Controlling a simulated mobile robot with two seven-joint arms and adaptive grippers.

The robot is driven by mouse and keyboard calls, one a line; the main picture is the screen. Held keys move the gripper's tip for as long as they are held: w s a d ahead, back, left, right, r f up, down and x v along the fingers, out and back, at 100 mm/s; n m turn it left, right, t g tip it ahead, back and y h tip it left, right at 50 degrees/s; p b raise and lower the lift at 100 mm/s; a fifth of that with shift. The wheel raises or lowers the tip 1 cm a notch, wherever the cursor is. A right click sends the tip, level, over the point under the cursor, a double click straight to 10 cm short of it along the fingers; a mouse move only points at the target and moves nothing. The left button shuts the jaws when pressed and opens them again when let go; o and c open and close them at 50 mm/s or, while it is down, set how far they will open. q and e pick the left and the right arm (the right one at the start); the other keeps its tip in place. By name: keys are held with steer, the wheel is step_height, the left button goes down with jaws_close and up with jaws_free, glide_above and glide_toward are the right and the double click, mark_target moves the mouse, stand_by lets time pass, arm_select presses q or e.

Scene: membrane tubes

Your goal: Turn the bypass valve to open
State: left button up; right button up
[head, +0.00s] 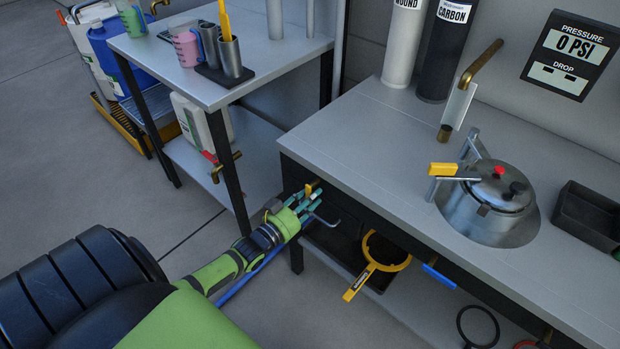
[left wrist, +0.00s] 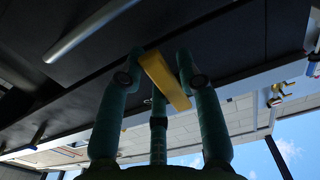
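A small yellow lever handle (head: 313,187) sits at the dark front of the counter, under its left corner. I take it for the bypass valve's handle; no label on it is readable. My left gripper (head: 308,200) reaches it with teal fingers around it. In the left wrist view the yellow handle (left wrist: 165,80) lies tilted between the spread fingers of the left gripper (left wrist: 158,62). A gap shows between its far end and the right finger, and firm contact cannot be made out. The valve body is hidden. My right gripper is not in view.
The counter (head: 345,135) holds a steel pot (head: 487,215) with a yellow-tipped clamp, and a black tray (head: 590,215). A yellow ring wrench (head: 362,283) and a blue handle (head: 438,275) are below its front edge. A side table (head: 200,88) stands left. The pressure display (head: 572,50) reads 0 PSI.

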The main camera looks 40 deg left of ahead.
arm_select(q)
steer(key=s, duration=1.2)
steer(key=shift+a, duration=0.45)
steer(key=s+d+f+g+y+p, duration=0.15)
steer(key=s+f+g, duration=0.35)
steer(key=f, duration=0.6)
steer(key=s+d+f+g+p, duration=0.35)
steer(key=s+f, duration=0.25)
steer(key=f, duration=0.4)
steer(key=s+d+f+g+p, duration=0.1)
steer(key=s+d+f+g, duration=0.3)
steer(key=s, duration=0.5)
steer(key=s+d+f+m+g+p, duration=0.1)
steer(key=s+d+f+g, duration=0.3)
steer(key=s, duration=0.6)
steer(key=shift+f, duration=0.65)
